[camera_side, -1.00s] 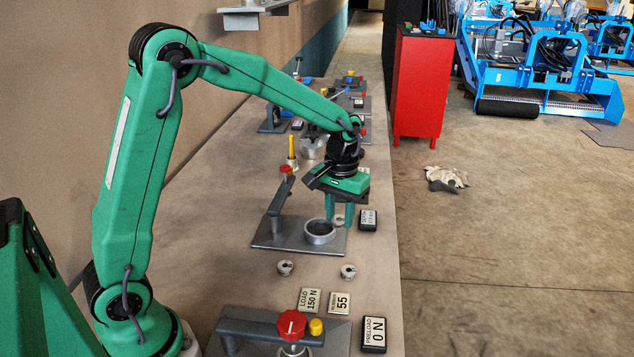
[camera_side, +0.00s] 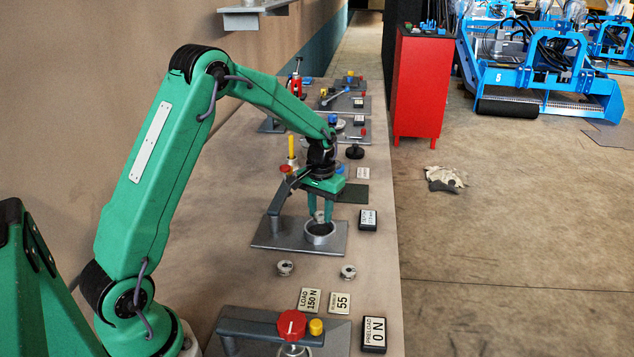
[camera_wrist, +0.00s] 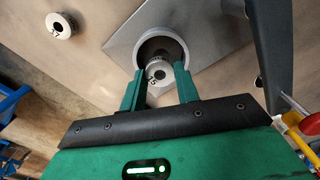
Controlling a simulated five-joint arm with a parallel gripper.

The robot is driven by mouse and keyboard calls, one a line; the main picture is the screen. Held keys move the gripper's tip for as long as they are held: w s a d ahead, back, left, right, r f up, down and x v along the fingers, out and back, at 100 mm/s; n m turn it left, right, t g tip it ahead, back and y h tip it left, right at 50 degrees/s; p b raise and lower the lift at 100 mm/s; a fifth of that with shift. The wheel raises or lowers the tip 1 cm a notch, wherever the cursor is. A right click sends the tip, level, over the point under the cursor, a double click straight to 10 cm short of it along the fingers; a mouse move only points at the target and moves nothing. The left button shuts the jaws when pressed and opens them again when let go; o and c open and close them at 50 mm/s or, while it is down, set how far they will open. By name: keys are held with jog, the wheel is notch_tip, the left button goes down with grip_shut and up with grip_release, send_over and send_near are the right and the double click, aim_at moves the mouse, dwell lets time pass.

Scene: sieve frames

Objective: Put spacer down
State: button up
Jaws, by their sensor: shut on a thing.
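My gripper (camera_side: 320,217) is shut on a small silver spacer (camera_side: 319,215), which also shows between the fingertips in the wrist view (camera_wrist: 158,72). The spacer has a dark hole and a dark mark on its face. It is over the round holder ring (camera_side: 320,239), which stands on a grey plate (camera_side: 272,240). In the wrist view the spacer overlaps the opening of the ring (camera_wrist: 178,38). I cannot tell whether its lower edge is inside the rim. Two similar spacers lie on the bench in front, at left (camera_side: 285,268) and right (camera_side: 348,272).
A grey post with an arm and red knob (camera_side: 286,169) rises at the plate's left. A depth display (camera_side: 368,220) sits to its right. Tags reading LOAD 150 N (camera_side: 310,300) and 55 (camera_side: 340,303) lie nearer, before a red-knobbed fixture (camera_side: 291,325).

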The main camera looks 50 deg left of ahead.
aim_at(320, 214)
jog(key=shift+a+f, duration=0.1)
jog(key=shift+f, duration=0.05)
jog(key=shift+f, duration=1.9)
jog(key=o, duration=0.8)
jog(key=shift+r, duration=0.1)
notch_tip(320, 214, up, 12)
jog(key=shift+f, duration=0.1)
